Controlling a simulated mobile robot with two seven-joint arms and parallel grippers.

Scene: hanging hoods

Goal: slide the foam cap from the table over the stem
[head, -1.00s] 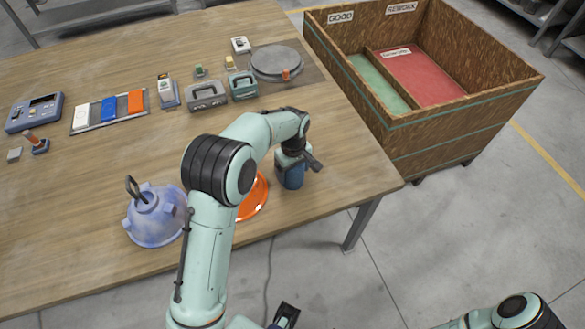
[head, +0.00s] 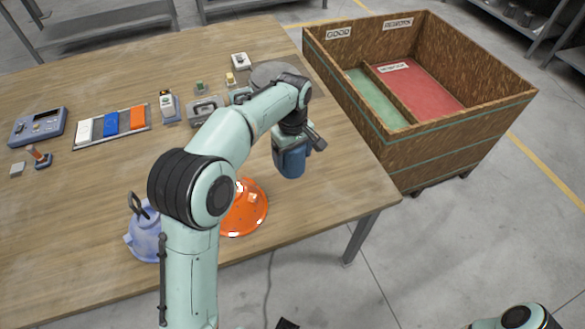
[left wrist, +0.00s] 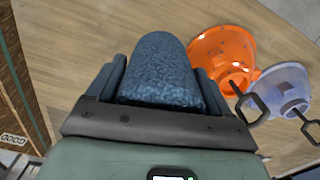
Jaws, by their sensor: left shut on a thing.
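The blue foam cap (head: 290,163) is between the fingers of my left gripper (head: 294,143), held above the right part of the table. In the left wrist view, the rounded, speckled cap (left wrist: 160,72) lies between both fingers. The orange hood (head: 246,212) stands on the table, partly hidden behind my left arm in the head view; the left wrist view shows it (left wrist: 218,60) with a dark looped stem beside it. The pale blue hood (head: 143,240) with a dark loop stands at the left. The cap is apart from both hoods. A dark sliver at the bottom may be my right gripper.
A tray of coloured blocks (head: 112,127), a control box (head: 38,126) and grey cases lie toward the back. The table's right front corner is clear.

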